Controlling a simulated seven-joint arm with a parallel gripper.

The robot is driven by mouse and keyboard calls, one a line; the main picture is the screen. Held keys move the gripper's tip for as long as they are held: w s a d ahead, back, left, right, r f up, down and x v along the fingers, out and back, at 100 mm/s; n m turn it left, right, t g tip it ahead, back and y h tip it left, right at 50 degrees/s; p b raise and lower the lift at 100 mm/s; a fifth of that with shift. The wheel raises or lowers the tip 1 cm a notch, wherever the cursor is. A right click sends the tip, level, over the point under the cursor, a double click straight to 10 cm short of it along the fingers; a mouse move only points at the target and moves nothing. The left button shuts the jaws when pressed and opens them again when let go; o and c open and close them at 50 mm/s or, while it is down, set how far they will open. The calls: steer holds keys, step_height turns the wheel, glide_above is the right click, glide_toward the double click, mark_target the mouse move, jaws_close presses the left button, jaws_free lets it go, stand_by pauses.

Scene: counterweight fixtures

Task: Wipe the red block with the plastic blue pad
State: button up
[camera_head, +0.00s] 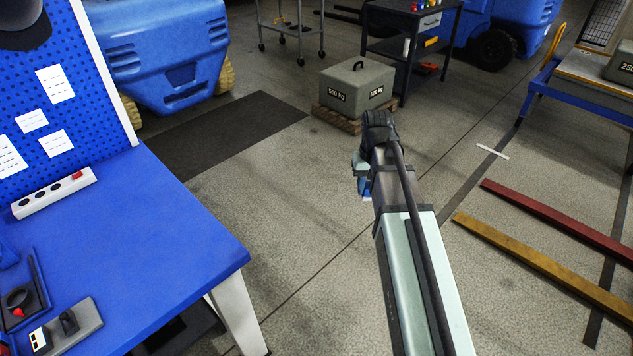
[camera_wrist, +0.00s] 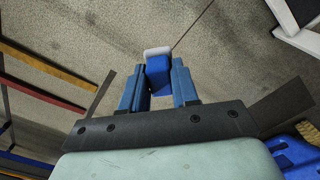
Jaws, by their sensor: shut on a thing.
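My gripper (camera_wrist: 159,84) is shut on the blue pad (camera_wrist: 157,68), which has a pale grey-white end and sits between the two blue fingers. In the head view, my gripper (camera_head: 362,178) hangs over the open floor, right of the blue workbench (camera_head: 160,225) and well apart from it. Part of the gripper is hidden behind my wrist there. I see no clear red block. A long red bar (camera_head: 560,220) lies on the floor at the right and also shows in the wrist view (camera_wrist: 42,94). The pad touches nothing but the fingers.
A yellow bar (camera_head: 540,265) lies beside the red one. A grey 500 kg weight (camera_head: 345,96) on a pallet stands behind my gripper. A dark cart (camera_head: 410,45) with small coloured items stands further back. A power strip (camera_head: 50,193) lies on the bench. The floor between is clear.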

steer(key=s+a+r+n, duration=0.1)
steer(key=s+a+n, duration=0.25)
steer(key=a, duration=0.95)
steer(key=s+a+n, duration=0.2)
steer(key=s+a, duration=0.3)
steer(key=a, duration=0.9)
steer(key=s+a+r+n, duration=0.15)
steer(key=s+a, duration=0.25)
steer(key=a, duration=0.9)
steer(key=s+a+r+n, duration=0.2)
steer(key=s+a+n, duration=0.3)
steer(key=s+a, duration=1.4)
steer(key=s+a+r+n, duration=0.2)
steer(key=s+a+n, duration=0.2)
steer(key=s+a, duration=1.5)
steer(key=a+r+n, duration=0.2)
steer(key=a, duration=0.6)
steer(key=shift+w+f, duration=0.2)
steer(key=shift+f, duration=1.7)
steer(key=shift+w+f, duration=0.2)
steer(key=shift+f, duration=1.65)
steer(key=shift+w+d+f, duration=0.25)
steer(key=shift+w+d, duration=0.15)
steer(key=shift+d, duration=0.05)
jaws_close()
steer(key=shift+w+d, duration=1.05)
steer(key=s+a, duration=0.3)
steer(key=shift+a, duration=0.1)
step_height(320, 180, up, 8)
